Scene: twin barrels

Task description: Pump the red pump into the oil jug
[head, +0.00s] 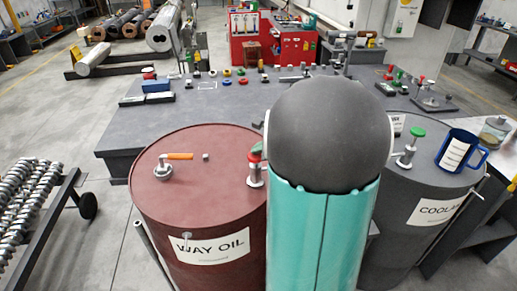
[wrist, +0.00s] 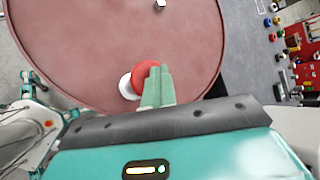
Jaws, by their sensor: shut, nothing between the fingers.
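The red pump (head: 255,171) stands on the right part of the red-brown WAY OIL barrel (head: 200,200), with a round red knob over a pale metal body. The knob also shows in the wrist view (wrist: 142,74). My gripper (wrist: 156,72) is shut and empty, its green fingertips over or against the knob's right side; I cannot tell if they touch. In the head view my arm hides most of the gripper. A blue jug (head: 457,152) with a white label stands upright on the grey COOLANT barrel (head: 424,188). No jug shows beside the red pump.
A green-topped pump (head: 409,147) stands on the COOLANT barrel left of the blue jug. An orange-handled valve (head: 165,165) is on the WAY OIL barrel. A clear jar (head: 495,130) is at the far right. Behind is a grey table (head: 225,108) with small parts.

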